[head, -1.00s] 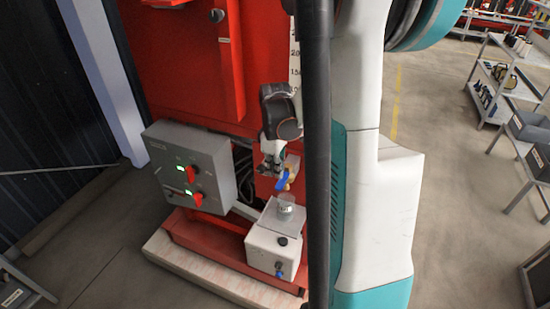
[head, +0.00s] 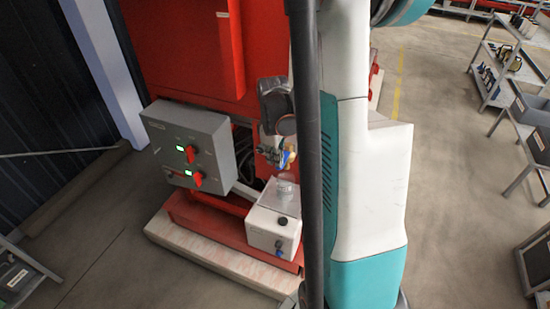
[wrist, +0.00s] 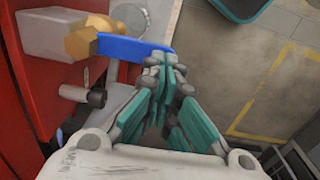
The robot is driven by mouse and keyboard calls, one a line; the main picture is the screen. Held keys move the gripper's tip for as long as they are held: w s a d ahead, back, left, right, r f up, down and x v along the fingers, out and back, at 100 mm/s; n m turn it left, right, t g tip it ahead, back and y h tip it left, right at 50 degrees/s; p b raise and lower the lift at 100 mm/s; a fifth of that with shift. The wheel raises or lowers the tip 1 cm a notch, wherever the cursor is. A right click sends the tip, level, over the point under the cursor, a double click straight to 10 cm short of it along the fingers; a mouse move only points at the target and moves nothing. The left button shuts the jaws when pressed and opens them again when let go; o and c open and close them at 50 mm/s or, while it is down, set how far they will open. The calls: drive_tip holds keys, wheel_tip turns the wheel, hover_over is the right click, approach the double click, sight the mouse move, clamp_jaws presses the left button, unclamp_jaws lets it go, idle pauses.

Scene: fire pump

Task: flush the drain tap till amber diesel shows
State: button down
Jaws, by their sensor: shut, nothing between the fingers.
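The drain tap has a brass body (wrist: 88,38) and a flat blue lever (wrist: 135,49) in the wrist view. In the head view the blue lever (head: 285,159) is small and blurred, above a clear cup (head: 286,190). The cup stands on a white box (head: 272,232). I cannot make out any liquid or its colour. My gripper (wrist: 162,62) is shut and empty, its fingertips at the lever's free end. I cannot tell whether they touch it. In the head view my gripper (head: 270,153) is beside the tap, partly blurred.
A grey control box (head: 189,146) with red switches and green lights is left of the tap. The red cabinet (head: 185,50) rises behind. Shelving (head: 508,60) stands far right across open floor.

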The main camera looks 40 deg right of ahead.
drive_tip(key=shift+a+f+h+b, duration=0.15)
drive_tip(key=shift+f+h+b, duration=0.15)
drive_tip(key=shift+b, duration=0.1)
drive_tip(key=f+h+b, duration=0.1)
drive_tip(key=b, duration=0.1)
drive_tip(key=f+t+h+b, duration=0.1)
drive_tip(key=h+b, duration=0.1)
drive_tip(key=shift+s+a+f+t, duration=0.15)
drive_tip(key=shift+a+f+t, duration=0.05)
drive_tip(key=shift+t, duration=0.1)
drive_tip(key=shift+r, duration=0.1)
idle(2.4)
drive_tip(key=shift+r+p, duration=0.5)
drive_tip(key=shift+r, duration=0.25)
drive_tip(key=w+d+r+p+v, duration=0.1)
drive_tip(key=p+v, duration=0.3)
drive_tip(key=v, duration=0.9)
drive_tip(key=shift+d+r, duration=0.35)
drive_tip(key=shift+d, duration=0.25)
